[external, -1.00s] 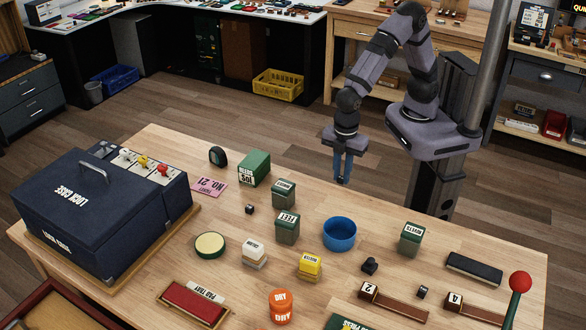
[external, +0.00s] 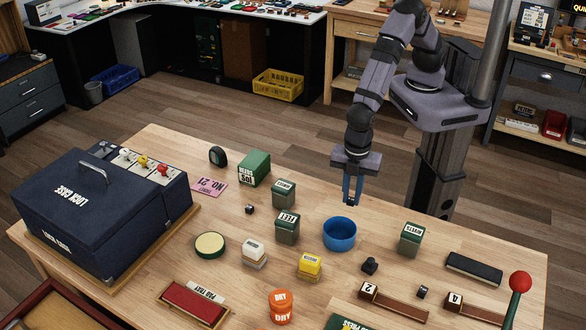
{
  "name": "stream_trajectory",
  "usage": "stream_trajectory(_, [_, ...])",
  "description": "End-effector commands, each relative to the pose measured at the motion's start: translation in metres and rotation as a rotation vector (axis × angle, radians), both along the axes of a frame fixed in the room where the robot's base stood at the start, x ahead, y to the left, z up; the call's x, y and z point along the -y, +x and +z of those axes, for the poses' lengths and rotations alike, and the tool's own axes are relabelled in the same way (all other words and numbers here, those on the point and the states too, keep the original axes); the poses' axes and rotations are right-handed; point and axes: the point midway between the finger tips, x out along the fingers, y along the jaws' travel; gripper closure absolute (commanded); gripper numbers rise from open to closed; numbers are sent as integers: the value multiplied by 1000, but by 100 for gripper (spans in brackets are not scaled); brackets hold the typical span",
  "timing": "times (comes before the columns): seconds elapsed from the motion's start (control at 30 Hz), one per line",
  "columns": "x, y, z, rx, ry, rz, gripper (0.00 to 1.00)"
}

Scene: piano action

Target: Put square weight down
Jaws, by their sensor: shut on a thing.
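My gripper (external: 351,200) points down with its blue fingers above the far edge of the bench, just behind and above the blue bowl (external: 340,235). It is shut on a small dark piece, apparently the square weight (external: 350,204), which shows only as a speck between the fingertips. The weight is in the air. A small dark cube (external: 249,209) lies on the bench left of the green tins, and another (external: 422,292) lies between the slotted wooden pieces at the right.
Green tins (external: 288,228) (external: 411,239), a yellow box (external: 310,265), an orange pot (external: 281,306) and a black knobbed piece (external: 370,265) stand around the bowl. A navy case (external: 85,215) fills the left. A red-knobbed lever (external: 519,285) rises at the right.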

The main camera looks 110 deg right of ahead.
Motion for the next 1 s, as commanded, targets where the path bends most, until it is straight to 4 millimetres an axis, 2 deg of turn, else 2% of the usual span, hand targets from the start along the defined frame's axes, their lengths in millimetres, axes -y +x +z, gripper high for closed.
stream_trajectory(0.1, [-14,20,7,3,2,-22,100])
stream_trajectory(0.37, [-29,42,28,1,1,-71,100])
stream_trajectory(0.77, [-27,38,26,-1,-1,-125,100])
stream_trajectory(1.0, [-27,38,14,-1,-1,-124,100])
